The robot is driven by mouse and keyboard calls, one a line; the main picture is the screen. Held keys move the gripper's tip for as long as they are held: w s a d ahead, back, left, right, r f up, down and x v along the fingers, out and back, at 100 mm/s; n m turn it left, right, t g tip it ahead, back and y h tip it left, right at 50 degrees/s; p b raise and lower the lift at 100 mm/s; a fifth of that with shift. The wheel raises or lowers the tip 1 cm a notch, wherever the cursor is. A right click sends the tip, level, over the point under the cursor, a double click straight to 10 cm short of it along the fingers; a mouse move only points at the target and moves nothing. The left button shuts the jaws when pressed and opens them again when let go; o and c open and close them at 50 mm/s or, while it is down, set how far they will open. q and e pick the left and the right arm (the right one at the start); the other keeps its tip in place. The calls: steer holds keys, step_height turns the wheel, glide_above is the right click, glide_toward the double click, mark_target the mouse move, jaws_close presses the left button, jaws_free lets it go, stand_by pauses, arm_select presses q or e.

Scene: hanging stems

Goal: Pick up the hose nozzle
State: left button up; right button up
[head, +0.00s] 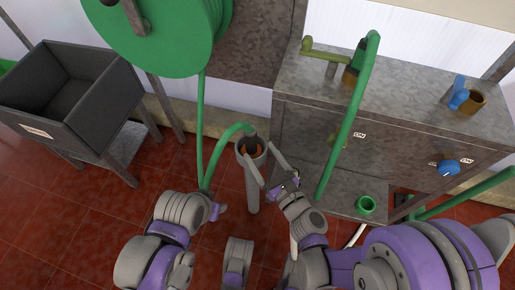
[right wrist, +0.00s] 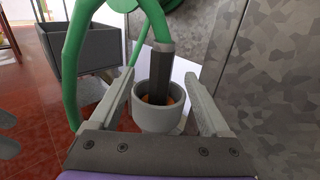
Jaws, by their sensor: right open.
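The hose nozzle (head: 249,143) is a dark cylinder on the end of a green hose (head: 201,120). It stands in a round grey holder cup (head: 241,152) on a post. In the right wrist view the nozzle (right wrist: 160,68) is upright, its lower end inside the cup (right wrist: 160,118). My right gripper (head: 261,151) is open at the holder, with one finger on each side of the cup and nozzle in the wrist view; I cannot tell whether they touch. My left gripper (head: 217,209) is partly hidden by its arm, left of the post.
A grey metal cabinet (head: 300,122) with taps and valves stands close on the right. A green hose reel (head: 165,35) hangs above left. A dark trough (head: 75,98) stands at the left. Red tiled floor (head: 60,215) is open at lower left.

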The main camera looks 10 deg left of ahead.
mark_target(252, 141)
steer(key=x, duration=0.5)
steer(key=shift+w+a, duration=0.15)
steer(key=shift+a, duration=0.05)
steer(key=b+x, duration=0.1)
steer(key=x, duration=0.4)
steer(key=shift+w+d+f, duration=0.1)
steer(key=shift+w+f, duration=0.05)
steer(key=shift+w, duration=0.05)
jaws_close()
